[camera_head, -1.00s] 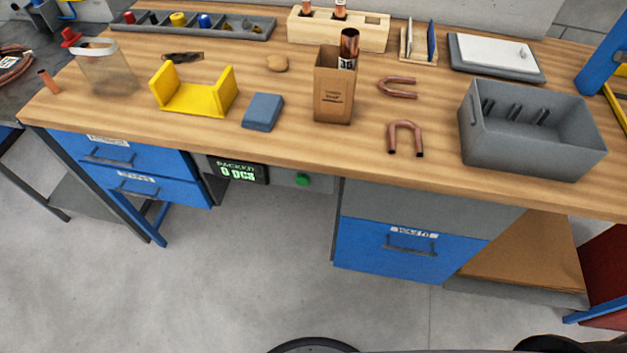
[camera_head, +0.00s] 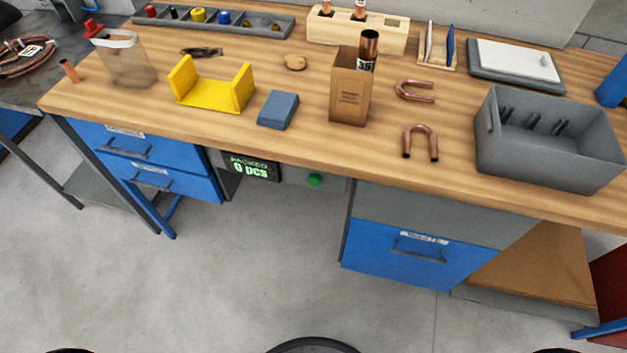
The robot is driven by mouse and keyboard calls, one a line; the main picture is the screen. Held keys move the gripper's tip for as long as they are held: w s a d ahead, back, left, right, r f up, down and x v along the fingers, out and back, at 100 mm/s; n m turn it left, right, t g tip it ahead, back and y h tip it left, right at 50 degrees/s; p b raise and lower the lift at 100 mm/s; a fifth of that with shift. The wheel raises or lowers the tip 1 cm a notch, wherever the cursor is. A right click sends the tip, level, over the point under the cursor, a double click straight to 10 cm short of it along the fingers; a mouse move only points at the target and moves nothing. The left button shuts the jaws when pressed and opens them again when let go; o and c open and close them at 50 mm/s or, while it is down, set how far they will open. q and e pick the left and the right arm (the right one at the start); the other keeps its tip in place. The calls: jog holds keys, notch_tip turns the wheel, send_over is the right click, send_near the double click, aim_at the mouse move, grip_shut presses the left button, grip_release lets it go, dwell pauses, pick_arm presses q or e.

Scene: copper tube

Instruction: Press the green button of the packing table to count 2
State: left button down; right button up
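The packing table (camera_head: 290,145) has a wooden top and stands in front of me. Under its front edge, on a grey panel, is the round green button (camera_head: 315,180). To the left of the button is a dark counter display (camera_head: 249,167) that reads "PACKED 0 pcs" in green. Nothing covers or touches the button. Neither of my grippers shows in the head view. Only dark rounded shapes show at the bottom edge.
On the table stand a brown carton (camera_head: 350,95), a yellow bracket (camera_head: 212,90), a grey bin (camera_head: 547,142) and U-shaped copper tubes (camera_head: 421,140). Blue drawers (camera_head: 410,252) sit below on both sides of the button panel. The grey floor (camera_head: 260,280) in front is clear.

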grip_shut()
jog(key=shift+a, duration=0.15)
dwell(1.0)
